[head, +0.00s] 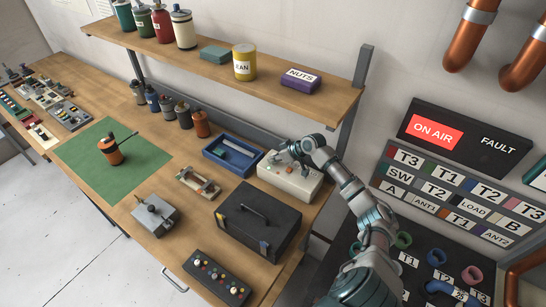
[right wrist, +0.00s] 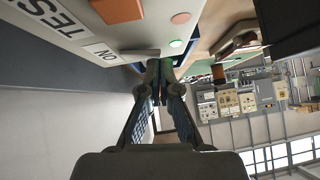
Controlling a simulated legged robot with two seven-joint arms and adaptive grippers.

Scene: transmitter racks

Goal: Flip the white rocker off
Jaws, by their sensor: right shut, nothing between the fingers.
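A white control box (head: 289,184) stands on the workbench, right of a blue tray. My right gripper (head: 285,155) is at the back of its top; the fingers and wrist cover part of it. In the right wrist view the box's pale panel (right wrist: 150,28) shows an orange rocker-like block (right wrist: 118,10), a red round button (right wrist: 180,18), a green one (right wrist: 175,43) and labels reading TEST and ON. The right fingers (right wrist: 163,68) are shut and empty, close to the panel; I cannot tell whether they touch it. My left gripper is not in view.
A black case (head: 258,222) stands just in front of the box, and the blue tray (head: 216,163) is to its left. A shelf (head: 210,55) with cans runs above the bench. A dark labelled rack (head: 455,195) is at right. The green mat (head: 75,150) has free room.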

